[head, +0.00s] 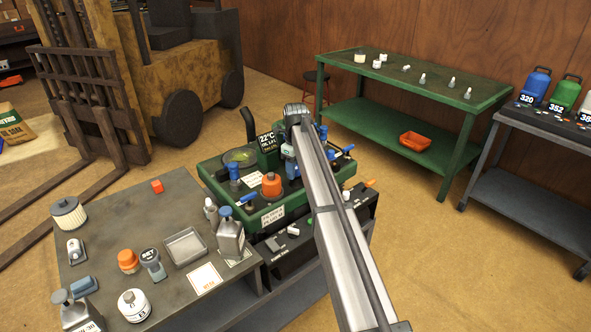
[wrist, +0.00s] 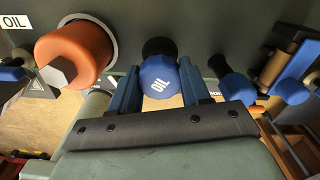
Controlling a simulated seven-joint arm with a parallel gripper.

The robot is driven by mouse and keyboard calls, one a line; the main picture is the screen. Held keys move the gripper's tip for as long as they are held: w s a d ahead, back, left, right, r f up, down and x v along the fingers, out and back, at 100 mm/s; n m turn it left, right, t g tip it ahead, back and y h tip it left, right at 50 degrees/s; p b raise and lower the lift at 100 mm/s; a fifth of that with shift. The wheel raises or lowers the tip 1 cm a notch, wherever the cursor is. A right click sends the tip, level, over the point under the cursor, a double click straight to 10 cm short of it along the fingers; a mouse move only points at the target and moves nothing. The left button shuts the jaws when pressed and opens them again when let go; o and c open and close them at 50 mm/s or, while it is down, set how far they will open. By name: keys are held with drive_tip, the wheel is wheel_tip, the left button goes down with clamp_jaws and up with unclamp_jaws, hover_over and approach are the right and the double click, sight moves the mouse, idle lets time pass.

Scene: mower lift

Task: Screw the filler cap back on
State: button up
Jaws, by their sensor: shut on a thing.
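The blue filler cap (wrist: 158,80), lettered OIL, shows in the wrist view between the two blue fingers of my gripper (wrist: 158,70). The gripper is shut on the cap. A black round part (wrist: 159,47) shows just beyond the cap; I cannot tell whether the cap sits on it or is threaded. In the head view my gripper (head: 289,150) is over the green mower engine deck (head: 263,217), behind the orange filter (head: 271,185). My arm hides much of this spot, and I cannot make out the cap there.
The orange filter (wrist: 76,55) stands close left of my gripper in the wrist view. Blue-handled parts (wrist: 290,90) crowd its right. A grey bench (head: 110,240) with bottles, a tray and small parts stands at left. A green table (head: 420,90) stands behind.

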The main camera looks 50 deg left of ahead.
idle(0.3)
drive_tip(key=o, duration=1.1)
drive_tip(key=shift+r, duration=0.1)
drive_tip(key=shift+r, duration=3.9)
